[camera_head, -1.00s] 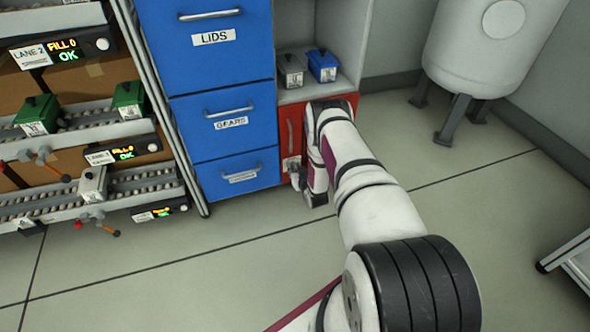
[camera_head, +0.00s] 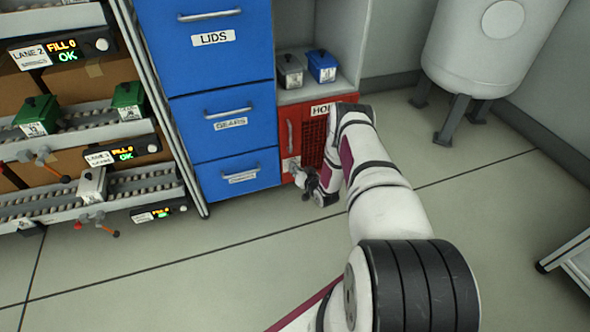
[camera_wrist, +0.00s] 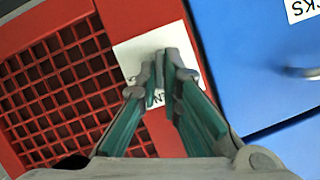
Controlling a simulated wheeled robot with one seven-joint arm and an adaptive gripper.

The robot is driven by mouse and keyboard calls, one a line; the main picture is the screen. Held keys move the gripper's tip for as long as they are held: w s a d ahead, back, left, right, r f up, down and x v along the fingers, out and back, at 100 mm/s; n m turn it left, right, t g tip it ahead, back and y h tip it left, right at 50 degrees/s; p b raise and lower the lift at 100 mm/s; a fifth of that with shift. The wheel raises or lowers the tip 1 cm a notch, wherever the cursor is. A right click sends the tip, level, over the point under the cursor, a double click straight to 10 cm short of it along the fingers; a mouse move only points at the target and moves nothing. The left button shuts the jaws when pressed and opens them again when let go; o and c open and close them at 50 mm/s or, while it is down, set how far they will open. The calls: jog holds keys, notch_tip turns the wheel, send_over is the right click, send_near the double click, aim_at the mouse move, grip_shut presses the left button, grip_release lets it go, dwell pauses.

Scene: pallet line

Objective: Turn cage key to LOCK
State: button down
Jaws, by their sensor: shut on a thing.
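The cage is a red cabinet with a grid door (camera_head: 313,136) and a label starting "HOL" in the head view. Its red grid (camera_wrist: 60,85) fills the left of the wrist view. A white label plate (camera_wrist: 128,52) sits beside the grid, with only part of its lettering showing. My gripper (camera_wrist: 165,78) is in front of this plate, its grey fingertips closed together on the key. The key is almost wholly hidden between the fingertips, so its angle cannot be read. In the head view my gripper (camera_head: 304,178) is low at the cage's left side.
Blue drawers (camera_head: 225,130) with metal handles stand close at the cage's left. Roller lanes (camera_head: 90,120) are at far left, a white tank (camera_head: 487,45) at right. The floor in front is clear.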

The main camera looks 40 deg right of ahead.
jog(key=m+t+y, duration=0.1)
jog(key=m, duration=0.2)
jog(key=m+t+y, duration=0.1)
jog(key=m+t, duration=0.1)
jog(key=m, duration=0.2)
jog(key=f+m+t+y, duration=0.1)
jog(key=m, duration=0.2)
jog(key=shift+s+d+m+y, duration=0.15)
jog(key=shift+d+m+y, duration=0.15)
jog(key=shift+d+y, duration=0.1)
dwell(0.4)
jog(key=c, duration=1.8)
grip_release()
jog(key=shift+o, duration=0.2)
jog(key=s+d, duration=0.1)
jog(key=s, duration=1.1)
jog(key=shift+d, duration=0.15)
jog(key=shift+f, duration=0.1)
